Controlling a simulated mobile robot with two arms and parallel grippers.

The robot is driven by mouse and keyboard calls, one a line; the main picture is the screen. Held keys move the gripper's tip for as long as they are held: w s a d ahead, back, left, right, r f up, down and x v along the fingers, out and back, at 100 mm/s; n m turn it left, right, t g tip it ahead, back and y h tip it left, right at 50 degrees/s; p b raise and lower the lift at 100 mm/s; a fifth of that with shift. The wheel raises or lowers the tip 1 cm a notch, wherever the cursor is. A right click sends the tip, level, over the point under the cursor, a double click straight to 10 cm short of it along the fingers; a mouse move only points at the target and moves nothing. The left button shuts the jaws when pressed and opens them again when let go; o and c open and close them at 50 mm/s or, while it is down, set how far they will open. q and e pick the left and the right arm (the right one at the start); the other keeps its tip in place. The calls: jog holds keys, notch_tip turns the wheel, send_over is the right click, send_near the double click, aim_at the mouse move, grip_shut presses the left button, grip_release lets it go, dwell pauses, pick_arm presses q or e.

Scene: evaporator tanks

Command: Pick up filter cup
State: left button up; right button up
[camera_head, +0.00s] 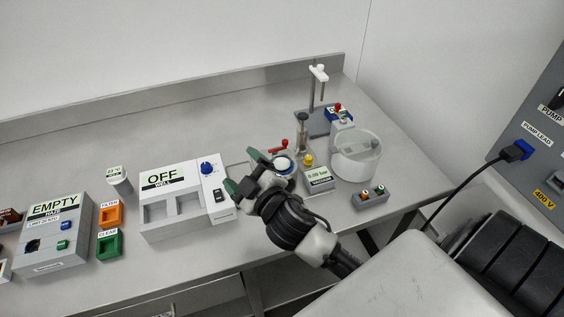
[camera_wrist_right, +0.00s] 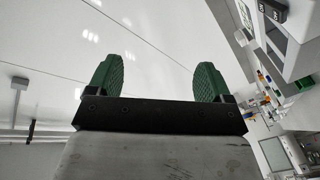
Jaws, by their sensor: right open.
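No object in the head view is labelled as a filter cup, so I cannot tell for certain which one it is. A small round white piece with a blue rim (camera_head: 284,164) sits just right of my right gripper, partly hidden by it. An orange square holder (camera_head: 109,216) labelled FILTER stands on the left of the bench. My right gripper (camera_head: 244,172) is open, over the bench beside the OFF unit's right end. In the right wrist view its green fingers (camera_wrist_right: 158,80) are wide apart with nothing between them. My left gripper is not in view.
The OFF/WELL unit (camera_head: 180,215), EMPTY box (camera_head: 52,248) and green holder (camera_head: 109,247) stand left. A clear vessel (camera_head: 355,160), gauge box (camera_head: 319,181), stand (camera_head: 312,90) and small button box (camera_head: 371,198) stand right.

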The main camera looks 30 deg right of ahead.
jog(key=w+a+r+n+y, duration=0.3)
jog(key=a+r+n+y, duration=0.45)
jog(key=n+y, duration=0.55)
jog(key=n+g+h, duration=1.4)
jog(key=n+g, duration=0.2)
jog(key=g, duration=0.2)
send_over(281, 155)
notch_tip(281, 155, down, 4)
jog(key=f, duration=0.3)
jog(key=a+f+p, duration=0.1)
jog(key=shift+s+f, duration=0.25)
jog(key=shift+s, duration=0.1)
jog(key=shift+s+f+p, duration=0.15)
jog(key=shift+f+p, duration=0.35)
jog(key=shift+f, duration=0.05)
jog(key=f, duration=0.1)
jog(key=f+p, duration=0.1)
jog(key=f, duration=0.1)
jog(key=shift+s+f+p, duration=0.25)
jog(key=shift+s+p, duration=0.05)
jog(key=shift+f, duration=0.5)
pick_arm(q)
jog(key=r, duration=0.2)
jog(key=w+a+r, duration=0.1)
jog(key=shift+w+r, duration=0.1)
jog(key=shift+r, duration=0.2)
pick_arm(e)
jog(key=c, duration=1)
